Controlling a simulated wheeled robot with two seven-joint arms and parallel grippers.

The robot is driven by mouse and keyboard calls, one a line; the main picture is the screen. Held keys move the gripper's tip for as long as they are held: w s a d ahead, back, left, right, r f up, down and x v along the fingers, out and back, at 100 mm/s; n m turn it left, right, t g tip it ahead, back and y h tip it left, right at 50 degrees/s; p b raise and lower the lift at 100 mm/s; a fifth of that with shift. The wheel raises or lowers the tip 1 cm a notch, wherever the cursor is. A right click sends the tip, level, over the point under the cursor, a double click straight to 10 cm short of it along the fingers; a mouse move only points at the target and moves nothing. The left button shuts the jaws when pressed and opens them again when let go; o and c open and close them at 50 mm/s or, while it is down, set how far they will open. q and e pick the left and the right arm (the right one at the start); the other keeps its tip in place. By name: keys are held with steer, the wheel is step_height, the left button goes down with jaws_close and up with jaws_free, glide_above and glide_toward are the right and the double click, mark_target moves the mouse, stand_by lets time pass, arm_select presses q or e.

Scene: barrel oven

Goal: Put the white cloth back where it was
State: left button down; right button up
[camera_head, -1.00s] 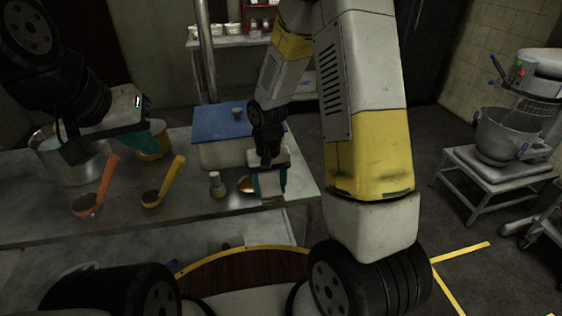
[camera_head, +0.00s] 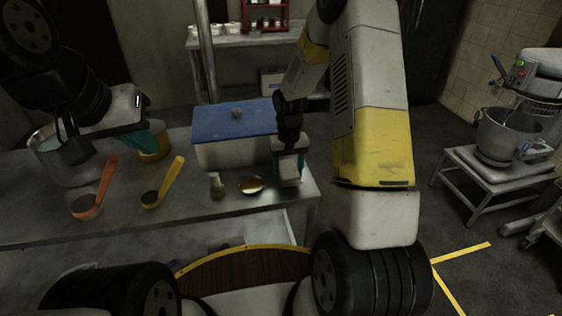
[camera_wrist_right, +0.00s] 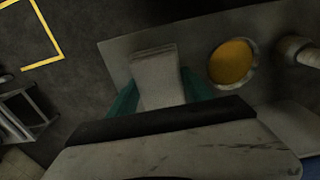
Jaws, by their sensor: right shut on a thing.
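The white cloth (camera_head: 289,169) is a small folded pad held between the teal fingers of my right gripper (camera_head: 288,166), over the right end of the metal table (camera_head: 240,215). The right wrist view shows the cloth (camera_wrist_right: 157,78) pinched between both teal fingers, above the table's corner. Whether it touches the tabletop I cannot tell. My left gripper (camera_head: 100,145) is at the left, above the table near the metal pot (camera_head: 75,168); its fingers are partly hidden and I cannot tell its opening.
Left of the cloth are a small round dish with golden content (camera_head: 251,185) and a shaker (camera_head: 217,186). A blue-lidded white box (camera_head: 235,130) stands behind. Orange (camera_head: 95,195) and yellow (camera_head: 165,182) ladles lie at left. The mixer (camera_head: 510,125) stands far right.

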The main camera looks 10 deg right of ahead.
steer(key=shift+w+d+f, duration=0.15)
steer(key=shift+d+f, duration=0.05)
steer(key=shift+f, duration=0.7)
steer(key=shift+w+d+f, duration=0.15)
steer(key=shift+f, duration=0.75)
steer(key=shift+f, duration=0.2)
steer(key=o, duration=1.6)
steer(key=shift+r, duration=0.1)
